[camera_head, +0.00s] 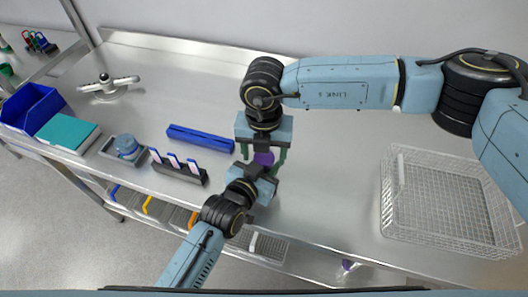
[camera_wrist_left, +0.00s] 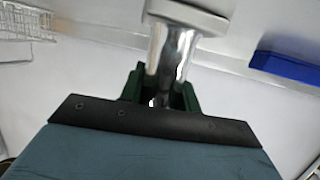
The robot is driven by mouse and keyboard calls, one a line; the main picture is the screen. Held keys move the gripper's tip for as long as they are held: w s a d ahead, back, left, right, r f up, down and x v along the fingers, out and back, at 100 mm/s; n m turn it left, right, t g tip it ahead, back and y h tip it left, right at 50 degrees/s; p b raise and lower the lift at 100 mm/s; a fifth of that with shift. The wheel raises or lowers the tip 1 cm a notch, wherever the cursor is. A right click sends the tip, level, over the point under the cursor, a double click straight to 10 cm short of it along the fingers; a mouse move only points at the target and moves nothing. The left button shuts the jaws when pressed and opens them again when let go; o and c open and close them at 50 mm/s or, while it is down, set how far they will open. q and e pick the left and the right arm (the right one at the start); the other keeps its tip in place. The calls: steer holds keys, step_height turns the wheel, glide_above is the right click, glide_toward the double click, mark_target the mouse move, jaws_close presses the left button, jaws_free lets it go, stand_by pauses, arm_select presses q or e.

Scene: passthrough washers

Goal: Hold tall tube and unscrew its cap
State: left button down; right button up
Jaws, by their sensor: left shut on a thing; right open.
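My left gripper (camera_head: 256,174) comes from below, close to the right one. In the left wrist view, my left gripper (camera_wrist_left: 160,88) is shut on a shiny metallic tube (camera_wrist_left: 172,55), which stands out beyond the fingers. A wide pale end (camera_wrist_left: 186,14) sits at the tube's far end. The tube's body is mostly hidden in the head view.
A wire basket (camera_head: 445,200) stands on the right. A blue bar (camera_head: 200,138), a black rack (camera_head: 178,170) with several small items, and a grey tray (camera_head: 112,152) with a blue round item lie to the left. Blue bins (camera_head: 32,108) are at the far left.

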step_height(320, 180, up, 4)
steer(key=shift+f, duration=0.1)
steer(key=shift+c, duration=0.4)
steer(key=shift+a+r+m, duration=0.1)
steer(key=shift+r+m, duration=0.6)
steer(key=shift+m, duration=0.4)
steer(key=r+m, duration=0.1)
steer(key=m, duration=0.1)
steer(key=r+m, duration=0.1)
steer(key=m, duration=0.1)
steer(key=shift+f, duration=3.95)
steer(key=shift+c, duration=0.2)
steer(key=c, duration=1)
steer(key=shift+o, duration=0.2)
steer(key=n, duration=0.6)
